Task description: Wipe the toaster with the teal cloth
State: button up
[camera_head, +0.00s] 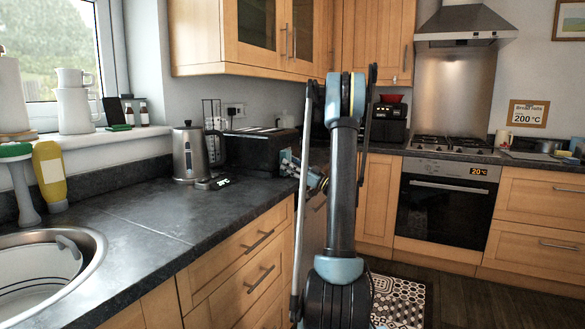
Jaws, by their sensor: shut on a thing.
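A black, box-shaped appliance that looks like the toaster (252,152) stands on the dark worktop, right of the kettle. Its right end is partly behind my arm. My gripper (293,165) is at the right end of this appliance, seen small and partly hidden by my arm. It is shut on a small bluish-teal piece, which looks like the teal cloth (287,158). The cloth seems close against the appliance's right end, but I cannot tell whether it touches.
A steel kettle (189,153) stands left of the appliance, with a small dark item (213,183) in front. The round sink (45,265) is at the lower left, near a yellow bottle (49,175). The middle worktop (140,220) is clear. Wall cupboards (235,35) hang above.

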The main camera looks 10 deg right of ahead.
jog(key=shift+s+a, duration=1.25)
jog(key=shift+s, duration=0.2)
jog(key=shift+s+d, duration=0.6)
jog(key=shift+d, duration=0.2)
jog(key=shift+s+d, duration=0.55)
jog(key=shift+d, duration=0.3)
jog(key=shift+s+d, duration=0.6)
jog(key=shift+d, duration=0.2)
jog(key=shift+d, duration=0.15)
jog(key=shift+s+d, duration=0.85)
jog(key=shift+d, duration=0.25)
jog(key=shift+a, duration=0.1)
jog(key=shift+w+a, duration=1.05)
jog(key=shift+a, duration=0.35)
jog(key=shift+w+a, duration=1.05)
jog(key=shift+a, duration=0.3)
jog(key=shift+s+d, duration=0.1)
